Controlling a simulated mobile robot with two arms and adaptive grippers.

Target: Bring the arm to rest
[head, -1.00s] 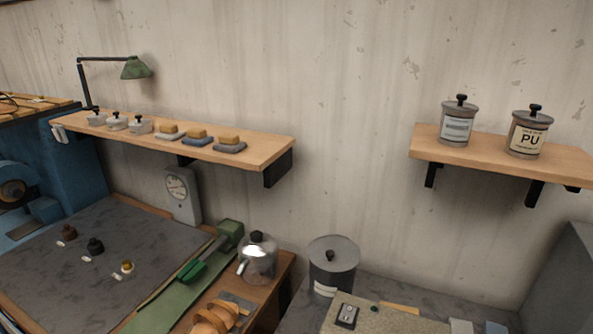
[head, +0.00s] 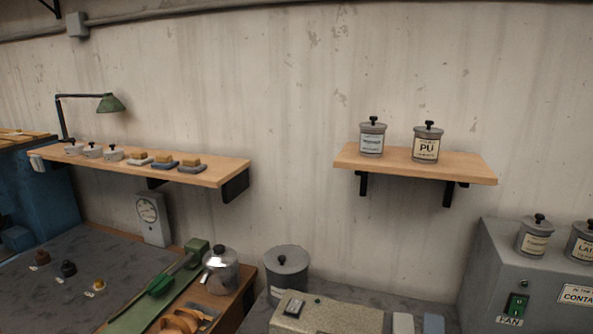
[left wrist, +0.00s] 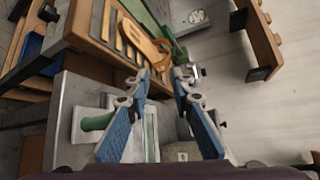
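My left gripper (left wrist: 160,98) shows in the left wrist view with its two blue-padded fingers spread apart. It is open, with nothing visible between the fingertips. It hangs above the area of the workbench with the grey machine and the wooden bench. Neither my left nor my right gripper shows in the head view.
A long wall shelf (head: 215,172) holds small jars and brushes. A second shelf (head: 470,171) holds two lidded tins. Below stand a metal pot (head: 220,273), a grey lidded canister (head: 287,277) and a grey cabinet (head: 478,270) with a fan switch. The wall between the shelves is bare.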

